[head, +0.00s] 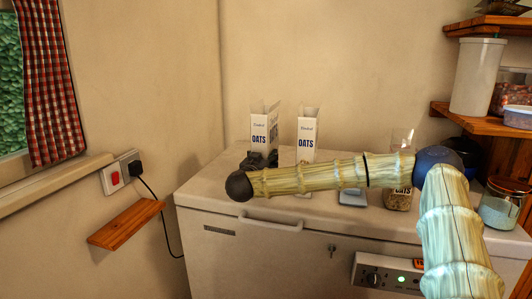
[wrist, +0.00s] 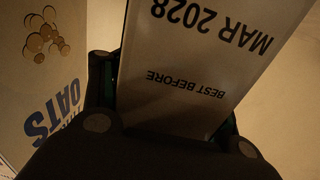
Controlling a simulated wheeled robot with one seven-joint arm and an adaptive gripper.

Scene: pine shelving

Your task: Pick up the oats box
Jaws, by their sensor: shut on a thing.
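Two white oats boxes with blue lettering and open top flaps are at the back of the white chest. My gripper (head: 259,160) is at the left oats box (head: 264,128) and hides its lower part. In the wrist view the fingers (wrist: 170,135) are shut on this box, at a pale face (wrist: 190,60) printed "BEST BEFORE MAR 2028". I cannot tell whether its base touches the chest top. The other oats box (head: 306,142) stands just to the right, its foot partly behind my arm. It also shows at the left of the wrist view (wrist: 40,75), apart from the held box.
The chest top (head: 215,185) is clear at the left. Wooden shelves (head: 485,123) hold a white canister (head: 476,78). A wall ledge (head: 126,224) is at the left.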

